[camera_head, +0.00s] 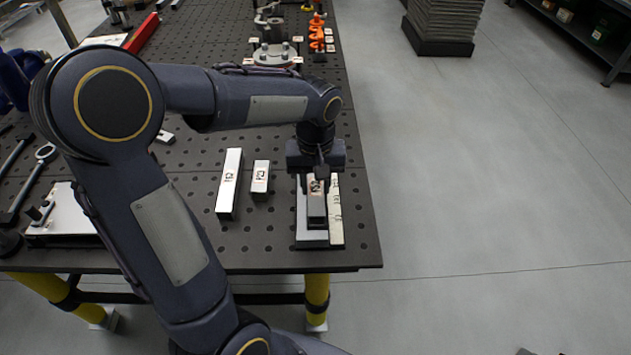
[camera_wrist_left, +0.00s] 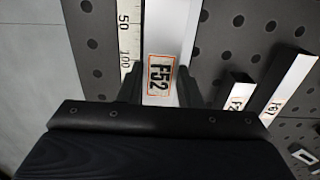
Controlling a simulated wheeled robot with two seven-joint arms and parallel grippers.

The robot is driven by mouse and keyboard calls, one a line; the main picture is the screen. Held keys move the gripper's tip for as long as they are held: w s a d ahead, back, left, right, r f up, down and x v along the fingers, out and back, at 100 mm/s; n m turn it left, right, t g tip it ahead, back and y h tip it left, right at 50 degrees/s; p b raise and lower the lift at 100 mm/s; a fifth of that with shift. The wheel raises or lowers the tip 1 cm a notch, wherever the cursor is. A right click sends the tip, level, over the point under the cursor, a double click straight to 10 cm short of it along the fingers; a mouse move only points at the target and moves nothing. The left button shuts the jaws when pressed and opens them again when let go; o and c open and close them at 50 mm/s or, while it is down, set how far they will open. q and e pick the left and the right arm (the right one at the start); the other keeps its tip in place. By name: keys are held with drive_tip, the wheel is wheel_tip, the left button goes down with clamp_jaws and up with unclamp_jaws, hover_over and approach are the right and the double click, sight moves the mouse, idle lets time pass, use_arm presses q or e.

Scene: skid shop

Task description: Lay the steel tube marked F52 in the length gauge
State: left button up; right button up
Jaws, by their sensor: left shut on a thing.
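The steel tube marked F52 (camera_head: 316,210) is a short square bar with an orange-edged label. My right gripper is not in view.
Two other labelled tubes, a longer one (camera_head: 229,184) and a shorter one (camera_head: 260,180), stand left of the gauge on the perforated table (camera_head: 270,228). A round fixture (camera_head: 276,54) and orange clamps (camera_head: 317,35) are at the back. Open floor lies to the right.

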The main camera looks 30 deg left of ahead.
use_arm(q)
drive_tip(key=shift+f+b, duration=1.05)
drive_tip(key=shift+f, duration=0.3)
drive_tip(key=o, duration=1.3)
drive_tip(key=shift+r+p, duration=3.05)
drive_tip(key=shift+r, duration=0.55)
